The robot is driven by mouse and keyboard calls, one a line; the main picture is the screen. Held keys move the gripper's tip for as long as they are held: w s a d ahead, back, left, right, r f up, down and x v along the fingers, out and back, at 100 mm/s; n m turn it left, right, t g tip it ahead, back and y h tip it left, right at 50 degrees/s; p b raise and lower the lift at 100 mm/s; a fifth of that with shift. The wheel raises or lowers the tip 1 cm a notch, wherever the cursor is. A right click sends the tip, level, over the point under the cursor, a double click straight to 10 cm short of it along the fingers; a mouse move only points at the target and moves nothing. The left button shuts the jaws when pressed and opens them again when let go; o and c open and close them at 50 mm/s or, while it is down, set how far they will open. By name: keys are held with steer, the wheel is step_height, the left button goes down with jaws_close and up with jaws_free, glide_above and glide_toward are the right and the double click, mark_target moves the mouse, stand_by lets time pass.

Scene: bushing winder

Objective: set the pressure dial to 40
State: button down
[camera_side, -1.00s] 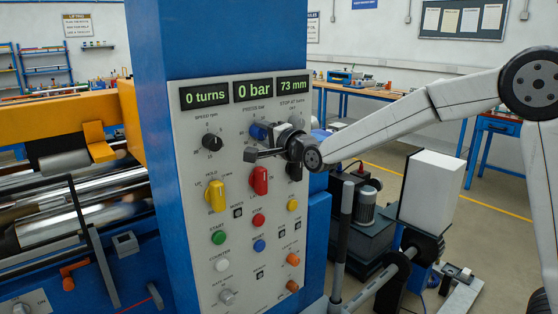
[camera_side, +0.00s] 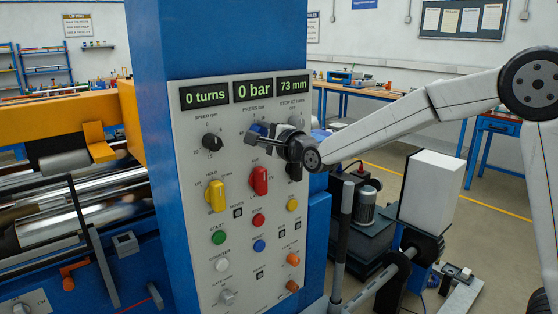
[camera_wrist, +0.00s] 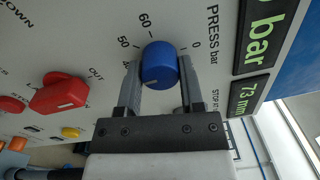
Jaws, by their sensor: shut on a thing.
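The blue pressure dial (camera_side: 257,129) sits on the grey panel under the display (camera_side: 252,91), which reads 0 bar. In the wrist view the dial (camera_wrist: 159,64) is between the two fingers of my gripper (camera_wrist: 160,84), which is shut on its sides. Printed numbers 60, 50, 40 and 0 show around the dial; others are hidden or not legible. A short pale mark shows on the dial's face, but I cannot tell which number it indicates. In the side view my gripper (camera_side: 264,139) partly covers the dial.
A black speed knob (camera_side: 212,142) is left of the dial. A red selector (camera_side: 260,181) and a yellow selector (camera_side: 215,196) are below, with several coloured buttons. A black knob (camera_side: 294,171) is partly hidden behind my wrist. Other displays read 0 turns and 73 mm.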

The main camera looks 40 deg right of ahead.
steer(key=shift+c, duration=1.1)
jaws_free()
steer(key=shift+s, duration=0.1)
steer(key=s, duration=0.7)
steer(key=shift+s+f, duration=0.15)
steer(key=shift+s, duration=0.15)
steer(key=s+d+f+n+g, duration=0.1)
steer(key=s+f+n+g, duration=0.35)
steer(key=f, duration=0.35)
steer(key=s+f+n+g, duration=0.4)
steer(key=f+n, duration=0.2)
steer(key=f, duration=0.2)
steer(key=s+d+f+n+g, duration=0.2)
steer(key=s+f+n+g, duration=0.5)
steer(key=s, duration=0.7)
step_height(320, 180, down, 2)
steer(key=n, duration=0.2)
steer(key=shift+s+f+n, duration=0.15)
steer(key=shift+s+n, duration=0.05)
steer(key=shift+n, duration=0.15)
